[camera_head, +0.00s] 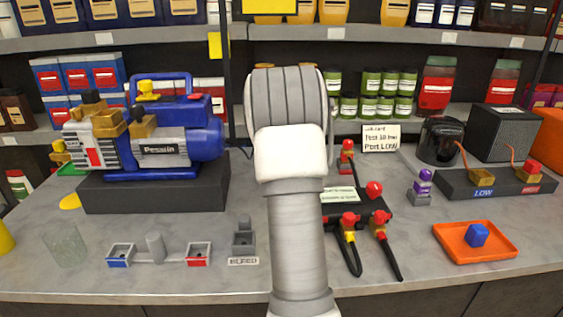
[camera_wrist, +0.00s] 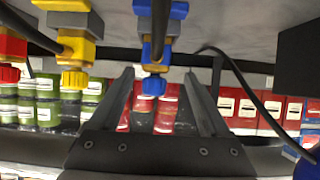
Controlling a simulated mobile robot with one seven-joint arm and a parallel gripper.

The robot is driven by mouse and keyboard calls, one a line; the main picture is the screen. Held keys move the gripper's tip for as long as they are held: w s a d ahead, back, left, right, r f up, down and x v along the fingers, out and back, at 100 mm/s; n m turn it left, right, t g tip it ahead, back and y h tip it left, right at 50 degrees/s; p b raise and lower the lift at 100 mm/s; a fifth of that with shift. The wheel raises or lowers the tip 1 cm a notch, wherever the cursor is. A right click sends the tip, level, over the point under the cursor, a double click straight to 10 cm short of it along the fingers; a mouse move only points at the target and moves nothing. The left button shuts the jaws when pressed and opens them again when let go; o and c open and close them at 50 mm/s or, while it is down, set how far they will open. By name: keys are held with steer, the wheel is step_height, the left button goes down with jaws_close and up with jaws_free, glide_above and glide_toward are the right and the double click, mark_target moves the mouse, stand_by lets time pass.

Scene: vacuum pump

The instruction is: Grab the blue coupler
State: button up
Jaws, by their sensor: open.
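The blue coupler (camera_wrist: 158,52) shows in the wrist view, with a blue body, a yellow band and a blue knob (camera_wrist: 154,84) at its end. My gripper (camera_wrist: 158,74) is open, with one finger to each side of the coupler in the picture and a gap on both sides. I cannot tell how deep the coupler sits between the fingers. In the head view my arm hides my gripper and the blue coupler.
In the head view, a black manifold (camera_head: 372,204) with red-knobbed couplers and black hoses is right of my arm. A blue pump (camera_head: 180,140) stands left on a dark block. A dark cable (camera_wrist: 238,75) runs near the right finger.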

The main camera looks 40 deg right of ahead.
steer(key=shift+x, duration=0.85)
steer(key=x, duration=0.4)
steer(key=shift+s+d+f+b, duration=0.15)
steer(key=shift+d+f+b, duration=0.05)
steer(key=shift+d+b, duration=0.2)
steer(key=shift+w+d+f, duration=0.2)
steer(key=shift+w+d, duration=0.05)
steer(key=shift+w, duration=0.15)
steer(key=shift+c, duration=0.3)
jaws_close()
